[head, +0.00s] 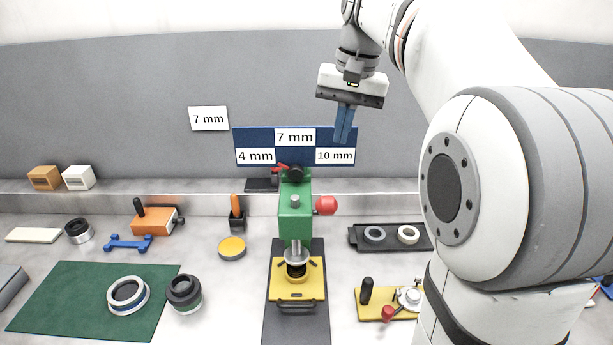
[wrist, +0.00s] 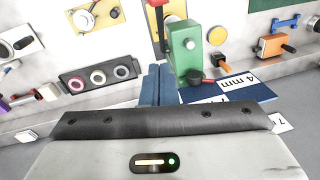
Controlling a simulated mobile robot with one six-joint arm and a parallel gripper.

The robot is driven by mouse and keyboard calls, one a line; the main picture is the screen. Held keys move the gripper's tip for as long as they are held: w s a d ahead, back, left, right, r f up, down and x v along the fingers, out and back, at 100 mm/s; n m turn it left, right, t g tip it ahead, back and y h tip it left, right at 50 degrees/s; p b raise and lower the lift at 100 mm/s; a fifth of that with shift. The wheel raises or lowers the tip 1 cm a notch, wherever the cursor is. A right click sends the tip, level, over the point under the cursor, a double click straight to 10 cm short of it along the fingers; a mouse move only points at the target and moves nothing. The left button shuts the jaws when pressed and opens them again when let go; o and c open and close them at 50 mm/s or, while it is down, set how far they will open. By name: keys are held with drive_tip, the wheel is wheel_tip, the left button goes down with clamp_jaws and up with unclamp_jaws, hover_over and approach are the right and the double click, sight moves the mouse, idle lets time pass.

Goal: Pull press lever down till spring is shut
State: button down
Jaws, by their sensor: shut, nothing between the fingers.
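The green press (head: 295,212) stands upright on a dark base strip in the middle of the bench. A red ball knob (head: 326,205), which looks like the lever's end, sticks out at its right side; the lever's arm is mostly hidden. Under the press's ram, a dark ring-shaped part, perhaps the spring, sits on a yellow plate (head: 284,291); its coils are too small to make out. My gripper (head: 343,138) is shut and empty, above and behind the press, apart from the knob. The wrist view shows the press (wrist: 184,48) beyond my closed blue fingers (wrist: 158,72).
A blue sign board (head: 262,141) with millimetre labels stands behind the press. A green mat (head: 70,300), an orange block (head: 153,222) and a yellow disc (head: 232,246) lie to the left.

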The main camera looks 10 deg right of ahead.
sight(321, 209)
drive_tip(key=shift+s+a+f, duration=0.2)
drive_tip(key=shift+a+f, duration=0.2)
drive_tip(key=shift+f, duration=1.6)
drive_tip(key=shift+s+a+f, duration=0.15)
drive_tip(key=shift+a+f, duration=0.25)
drive_tip(key=shift+f, duration=1.6)
drive_tip(key=shift+s+a+f, duration=0.2)
drive_tip(key=shift+a+f, duration=0.2)
drive_tip(key=shift+f, duration=1.6)
